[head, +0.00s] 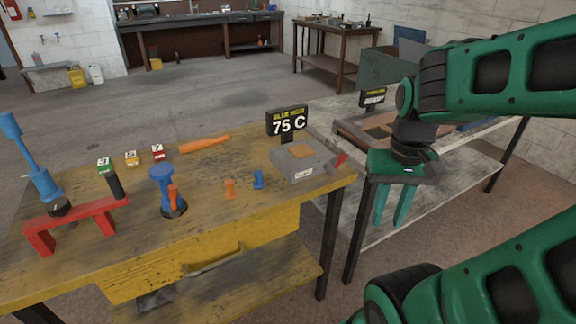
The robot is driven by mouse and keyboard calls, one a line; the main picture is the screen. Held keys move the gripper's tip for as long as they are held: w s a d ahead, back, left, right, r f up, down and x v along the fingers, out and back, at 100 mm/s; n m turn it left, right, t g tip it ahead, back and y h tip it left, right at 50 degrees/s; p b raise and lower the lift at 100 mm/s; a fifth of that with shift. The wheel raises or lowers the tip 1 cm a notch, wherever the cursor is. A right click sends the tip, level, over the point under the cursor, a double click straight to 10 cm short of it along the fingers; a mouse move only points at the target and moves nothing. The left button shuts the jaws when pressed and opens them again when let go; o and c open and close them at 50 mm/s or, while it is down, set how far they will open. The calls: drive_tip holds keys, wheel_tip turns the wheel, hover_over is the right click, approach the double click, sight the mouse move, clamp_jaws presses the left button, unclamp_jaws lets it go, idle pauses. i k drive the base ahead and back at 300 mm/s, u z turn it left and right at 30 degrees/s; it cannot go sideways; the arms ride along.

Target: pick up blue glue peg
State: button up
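A small blue peg (259,180) stands on the yellow workbench (215,222), just left of the grey glue heater box (303,163). A similar small orange peg (229,189) stands to its left. My green gripper (390,218) hangs beyond the right end of the bench, to the right of the heater box and well apart from the blue peg. Its two fingers point down with a gap between them and hold nothing. Nothing hides the blue peg.
A black display (287,124) reading 75 C rises behind the heater box. A blue stand (162,188) with an orange piece (174,199), a red bridge frame (78,218), an orange cylinder (204,143) and numbered blocks (131,158) occupy the bench. A second table (440,185) lies behind my gripper.

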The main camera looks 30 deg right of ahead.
sight(258, 185)
drive_tip(key=z, duration=1.05)
drive_tip(key=k, duration=0.55)
drive_tip(key=u, duration=1.55)
drive_tip(key=i, duration=1)
